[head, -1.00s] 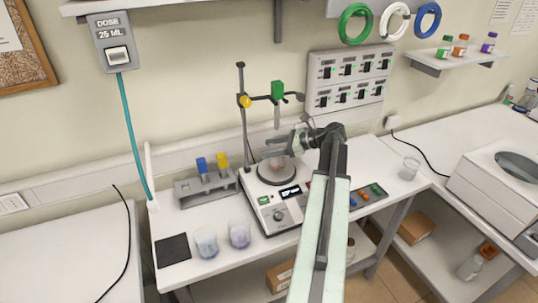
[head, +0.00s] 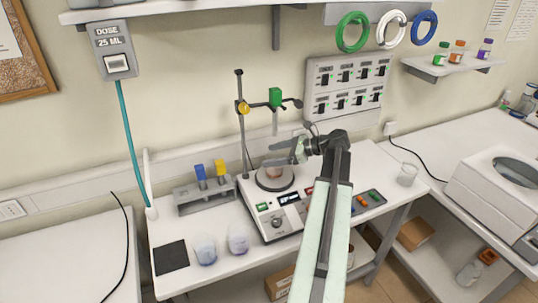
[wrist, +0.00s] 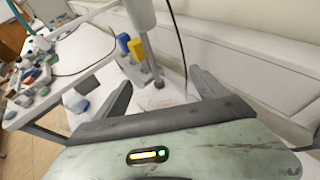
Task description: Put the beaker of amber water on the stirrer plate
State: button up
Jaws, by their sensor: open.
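The stirrer plate (head: 262,184) is the round dark top of the white stirrer unit at the middle of the bench. A small clear beaker with a faint pinkish-amber tint (head: 275,171) appears to stand on it, under the stand's hanging probe. My gripper (head: 283,149) is just above and behind the beaker, partly hidden by its own wrist. In the wrist view my gripper (wrist: 162,92) has its two fingers well apart, with nothing clearly held between them. Faint reddish marks show there, too blurred to name.
Two beakers with bluish (head: 205,249) and purple (head: 238,239) contents stand at the front left. A clear beaker (head: 407,173) stands at the right end. The stand's rod (head: 241,120) rises behind the stirrer. A grey rack (head: 205,196) is to its left.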

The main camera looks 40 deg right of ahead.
jog(key=p+v, duration=0.3)
jog(key=v, duration=0.6)
jog(key=shift+s+d+r, duration=0.15)
jog(key=shift+s+d, duration=0.05)
jog(key=shift+s, duration=0.1)
jog(key=shift+s, duration=0.1)
